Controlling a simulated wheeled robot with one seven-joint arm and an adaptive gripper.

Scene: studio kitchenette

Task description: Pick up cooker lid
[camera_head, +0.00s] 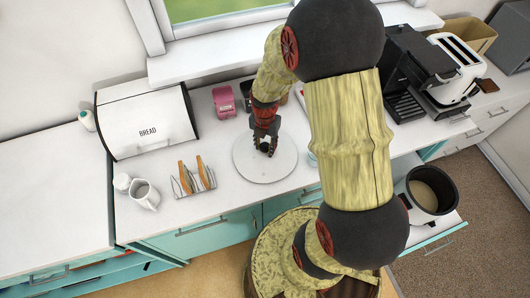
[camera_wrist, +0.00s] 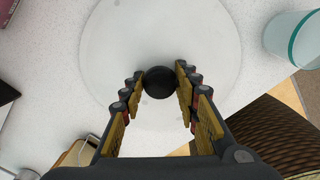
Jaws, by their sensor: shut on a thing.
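The cooker lid (camera_head: 251,160) is a pale, translucent round disc over the white counter, left of my arm in the head view. Its black knob (camera_wrist: 159,81) is in the middle of the wrist view, with the pale lid disc (camera_wrist: 115,50) around it. My gripper (camera_head: 265,147) points down at the centre of the lid. In the wrist view my gripper (camera_wrist: 160,83) has its fingers closed on both sides of the knob. I cannot tell whether the lid touches the counter.
A toast rack (camera_head: 194,181) with toast, a white jug (camera_head: 145,194) and a bread bin (camera_head: 147,121) stand left of the lid. A pink object (camera_head: 223,101) is behind it. A coffee machine (camera_head: 407,75) and toaster (camera_head: 459,62) are at the right. A glass (camera_wrist: 294,37) is close beside the lid.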

